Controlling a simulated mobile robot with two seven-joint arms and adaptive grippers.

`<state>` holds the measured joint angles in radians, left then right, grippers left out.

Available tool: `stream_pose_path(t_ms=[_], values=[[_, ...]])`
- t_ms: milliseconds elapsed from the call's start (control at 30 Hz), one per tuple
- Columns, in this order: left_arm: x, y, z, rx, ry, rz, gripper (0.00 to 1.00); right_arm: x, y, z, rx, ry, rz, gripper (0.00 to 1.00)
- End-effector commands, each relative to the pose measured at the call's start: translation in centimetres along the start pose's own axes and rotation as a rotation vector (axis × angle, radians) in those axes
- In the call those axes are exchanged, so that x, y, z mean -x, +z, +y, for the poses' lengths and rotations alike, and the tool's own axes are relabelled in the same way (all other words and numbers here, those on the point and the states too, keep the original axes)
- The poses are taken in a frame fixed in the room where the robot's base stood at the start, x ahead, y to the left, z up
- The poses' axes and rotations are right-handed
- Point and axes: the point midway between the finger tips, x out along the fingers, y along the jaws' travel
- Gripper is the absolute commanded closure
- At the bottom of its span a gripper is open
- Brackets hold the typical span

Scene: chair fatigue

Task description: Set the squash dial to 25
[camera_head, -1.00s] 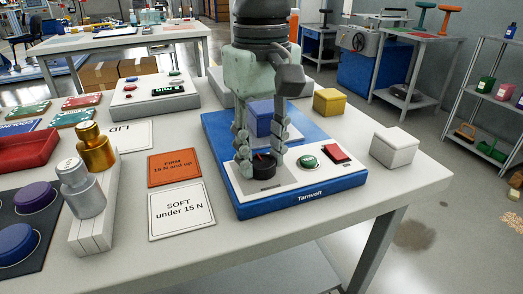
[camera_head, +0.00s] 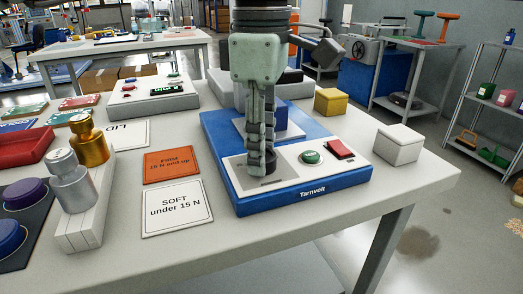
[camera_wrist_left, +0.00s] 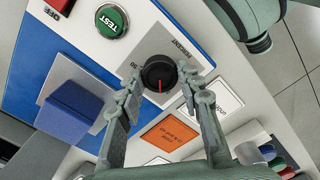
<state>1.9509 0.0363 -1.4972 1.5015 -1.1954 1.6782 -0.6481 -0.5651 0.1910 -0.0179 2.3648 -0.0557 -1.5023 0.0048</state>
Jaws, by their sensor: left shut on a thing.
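The squash dial is a round black knob with a red line, seen in the left wrist view (camera_wrist_left: 159,73). It sits on the white panel of the blue Tarnvolt tester (camera_head: 310,196). My left gripper (camera_head: 262,166) points straight down over it, with its fingers on either side, shut on the knob. In the head view the fingers hide most of the dial. The red line runs toward the bottom of the left wrist view. My right gripper is not seen.
A green TEST button (camera_head: 310,157) and a red switch (camera_head: 340,149) sit right of the dial. A blue block (camera_wrist_left: 72,112) stands behind it. Yellow (camera_head: 329,101) and white (camera_head: 398,145) boxes stand nearby. SOFT (camera_head: 177,207) and FIRM (camera_head: 170,165) cards lie left.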

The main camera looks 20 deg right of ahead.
Motion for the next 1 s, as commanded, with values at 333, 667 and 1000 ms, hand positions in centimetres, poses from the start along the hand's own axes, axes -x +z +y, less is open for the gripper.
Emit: stream_pose_path(t_ms=[333, 667, 1000], values=[[0.0, 0.0, 0.0, 0.218, 0.002, 0.0, 0.94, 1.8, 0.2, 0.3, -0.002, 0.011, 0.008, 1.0], [0.1, 0.0, 0.0, 0.296, 0.001, 0.0, 0.94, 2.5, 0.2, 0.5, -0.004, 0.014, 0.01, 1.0], [0.1, 0.0, 0.0, 0.302, 0.002, 0.0, 0.94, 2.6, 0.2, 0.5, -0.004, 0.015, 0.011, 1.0]])
